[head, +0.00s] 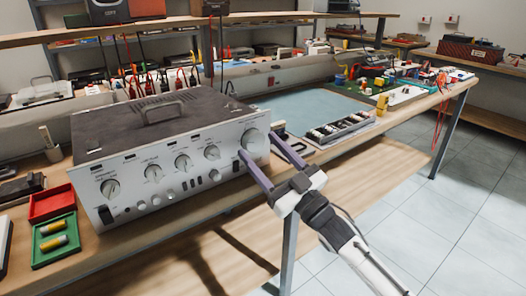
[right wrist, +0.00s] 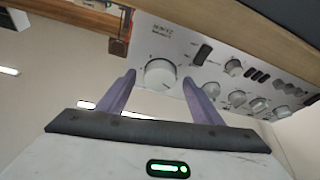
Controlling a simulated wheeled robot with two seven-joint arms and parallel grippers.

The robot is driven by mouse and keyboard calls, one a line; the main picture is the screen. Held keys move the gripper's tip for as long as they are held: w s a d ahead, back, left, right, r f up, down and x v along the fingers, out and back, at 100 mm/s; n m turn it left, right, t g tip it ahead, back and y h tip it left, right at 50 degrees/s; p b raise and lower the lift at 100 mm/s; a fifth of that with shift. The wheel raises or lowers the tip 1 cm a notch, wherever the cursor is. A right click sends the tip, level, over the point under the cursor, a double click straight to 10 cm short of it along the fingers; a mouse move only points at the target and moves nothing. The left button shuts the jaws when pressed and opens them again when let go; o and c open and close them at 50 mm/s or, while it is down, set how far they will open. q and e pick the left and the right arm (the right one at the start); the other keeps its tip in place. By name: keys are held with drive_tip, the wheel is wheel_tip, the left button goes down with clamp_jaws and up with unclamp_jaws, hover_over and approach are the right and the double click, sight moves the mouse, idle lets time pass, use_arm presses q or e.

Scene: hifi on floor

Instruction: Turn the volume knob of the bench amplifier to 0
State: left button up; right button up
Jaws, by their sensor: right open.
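The bench amplifier (head: 140,135) is a silver-fronted box with a dark top and a handle, standing on the wooden bench. Its large round knob (head: 253,139) is at the right end of the front panel. My right gripper (head: 260,147) is open in front of it, with its purple fingers on either side of the knob. In the right wrist view the large knob (right wrist: 160,74) shows between the spread fingertips (right wrist: 159,79), with a gap on both sides. I cannot tell how deep the fingers reach. The printing near the knob is too small to read. My left gripper is not in view.
Smaller knobs (head: 182,162) and buttons line the panel left of the large knob. A red tray (head: 50,203) and a green tray (head: 55,240) stand left of the amplifier. The floor in front is clear.

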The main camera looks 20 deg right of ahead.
drive_tip(key=shift+w, duration=0.1)
drive_tip(key=c, duration=1.1)
drive_tip(key=shift+o, duration=0.2)
drive_tip(key=shift+r+n, duration=0.1)
drive_tip(key=shift+n, duration=0.3)
